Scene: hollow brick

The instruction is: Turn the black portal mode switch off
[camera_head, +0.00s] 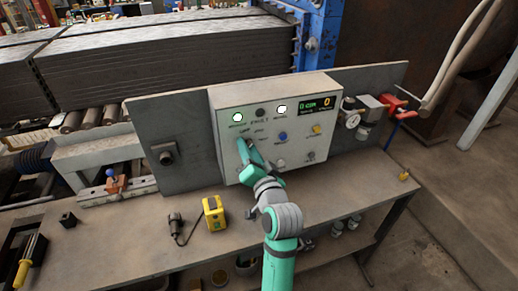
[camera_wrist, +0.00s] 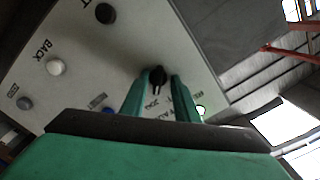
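The grey control box (camera_head: 285,95) stands upright on the bench with its front panel facing me. My gripper (camera_head: 244,146) is at the left part of this panel and hides what lies behind its fingers. In the wrist view, a black rotary switch (camera_wrist: 157,75) sits between the two green fingertips of my gripper (camera_wrist: 161,82). The fingers are apart, one on each side of the knob, with a small gap on the right. I cannot tell whether the left finger touches it. Printed words beside the switch are partly covered, and I cannot clearly read a portal mode label.
A second black knob (camera_wrist: 105,13), a white button (camera_wrist: 56,68) and a blue button (camera_head: 282,136) are on the same panel. Two lamps glow white-green above, beside a lit display (camera_head: 317,105). A yellow device (camera_head: 214,213) lies on the bench (camera_head: 150,245).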

